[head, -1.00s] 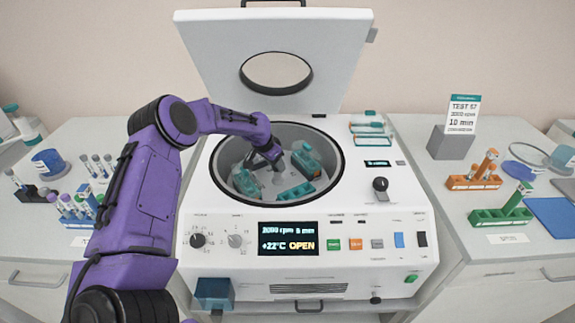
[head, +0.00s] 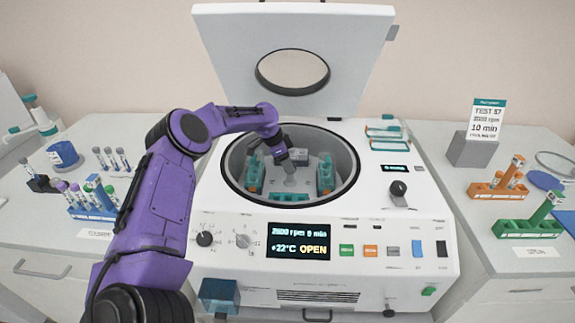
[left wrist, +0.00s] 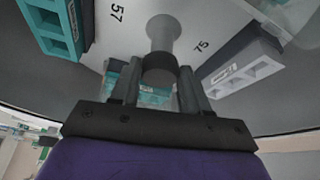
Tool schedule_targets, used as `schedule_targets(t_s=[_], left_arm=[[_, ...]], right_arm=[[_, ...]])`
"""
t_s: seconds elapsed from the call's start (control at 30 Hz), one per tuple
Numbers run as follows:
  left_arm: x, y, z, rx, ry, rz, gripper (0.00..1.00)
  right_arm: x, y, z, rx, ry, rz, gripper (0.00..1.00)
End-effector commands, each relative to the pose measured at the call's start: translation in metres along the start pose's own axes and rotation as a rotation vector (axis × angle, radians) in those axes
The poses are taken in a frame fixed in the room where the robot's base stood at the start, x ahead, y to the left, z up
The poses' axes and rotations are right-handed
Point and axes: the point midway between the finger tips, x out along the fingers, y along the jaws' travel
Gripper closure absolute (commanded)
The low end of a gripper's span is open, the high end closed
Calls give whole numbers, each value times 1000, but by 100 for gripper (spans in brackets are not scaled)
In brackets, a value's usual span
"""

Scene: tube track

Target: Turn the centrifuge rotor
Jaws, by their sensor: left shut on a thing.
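The centrifuge rotor sits in the open round bowl (head: 352,180). Its grey central post (head: 289,171) stands among the buckets. A teal bucket (head: 254,175) is on the left and another teal bucket (head: 325,175) on the right. My left gripper (head: 284,157) reaches into the bowl from the back left, at the post's top. In the left wrist view its fingers (left wrist: 158,88) stand on both sides of the dark knob (left wrist: 160,68) on the post, shut on it. The rotor face there carries printed numbers. Part of the rotor is hidden behind the gripper. My right gripper is not in view.
The lid (head: 355,60) stands raised behind the bowl. The display (head: 300,241) reads OPEN. A tube rack (head: 92,205) stands on the left bench; an orange rack (head: 498,188) and a green rack (head: 525,228) stand on the right bench.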

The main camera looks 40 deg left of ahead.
Motion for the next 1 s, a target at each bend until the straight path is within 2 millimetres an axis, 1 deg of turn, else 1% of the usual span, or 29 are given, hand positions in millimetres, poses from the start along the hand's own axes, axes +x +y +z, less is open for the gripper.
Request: schedule_targets(t_s=[0.37,0.4,0.43,0.47,0.7,0.77,0.87,1.0], left_arm=[[-1,0,0,3,-1,-1,100],[-1,0,0,3,-1,-1,42],[-1,0,0,3,-1,-1,32],[-1,0,0,3,-1,-1,29],[0,0,0,2,-1,0,29],[-3,0,0,3,0,-1,29],[-17,-1,-1,4,3,-3,29],[-50,-1,-1,4,4,-4,29]], right_arm=[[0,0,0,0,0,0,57],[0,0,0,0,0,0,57],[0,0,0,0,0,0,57],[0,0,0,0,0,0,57],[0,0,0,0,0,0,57],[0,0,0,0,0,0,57],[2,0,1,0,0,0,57],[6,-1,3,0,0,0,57]])
